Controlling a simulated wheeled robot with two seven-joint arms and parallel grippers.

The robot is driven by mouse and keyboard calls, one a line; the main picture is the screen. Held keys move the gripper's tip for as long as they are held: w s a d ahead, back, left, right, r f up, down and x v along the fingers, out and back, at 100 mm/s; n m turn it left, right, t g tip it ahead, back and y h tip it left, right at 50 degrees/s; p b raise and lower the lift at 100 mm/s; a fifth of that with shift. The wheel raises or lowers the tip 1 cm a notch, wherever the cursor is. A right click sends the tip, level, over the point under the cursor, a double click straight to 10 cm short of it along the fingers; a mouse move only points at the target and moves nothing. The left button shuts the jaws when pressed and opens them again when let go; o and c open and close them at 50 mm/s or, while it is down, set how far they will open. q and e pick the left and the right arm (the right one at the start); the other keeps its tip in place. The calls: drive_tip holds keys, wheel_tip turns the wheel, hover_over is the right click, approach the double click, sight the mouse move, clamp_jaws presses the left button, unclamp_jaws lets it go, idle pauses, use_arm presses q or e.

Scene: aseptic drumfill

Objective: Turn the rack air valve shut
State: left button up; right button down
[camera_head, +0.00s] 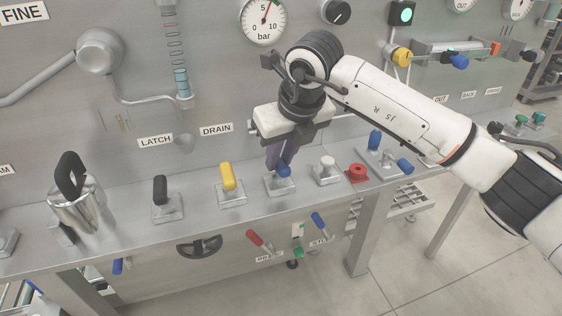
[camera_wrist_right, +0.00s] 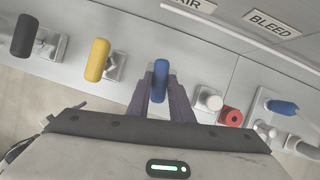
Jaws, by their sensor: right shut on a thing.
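The air valve's blue handle (camera_head: 284,171) stands on a small square base on the steel ledge, right of a yellow handle. In the right wrist view the blue handle (camera_wrist_right: 160,80) stands upright between the two fingers, below a partly cut-off label ending in "IR" (camera_wrist_right: 195,5). My right gripper (camera_head: 279,158) reaches down from above and is shut on the blue handle. The gripper hides part of the handle in the head view. My left gripper is not in view.
The yellow handle (camera_head: 228,177) and a black handle (camera_head: 160,190) stand to the left. A white knob (camera_head: 327,163), a red knob (camera_head: 357,171) and a blue-handled fitting (camera_head: 404,166) stand to the right. A steel can (camera_head: 78,208) sits at far left.

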drive_tip(key=shift+m+h+b, duration=0.4)
drive_tip(key=shift+m+b, duration=0.2)
drive_tip(key=shift+m, duration=0.5)
drive_tip(key=c, duration=1.6)
unclamp_jaws()
drive_tip(key=v, duration=1)
drive_tip(key=shift+s+r+b, duration=0.15)
drive_tip(key=shift+s+b, duration=0.1)
drive_tip(key=shift+b, duration=0.1)
drive_tip(key=shift+a, duration=0.1)
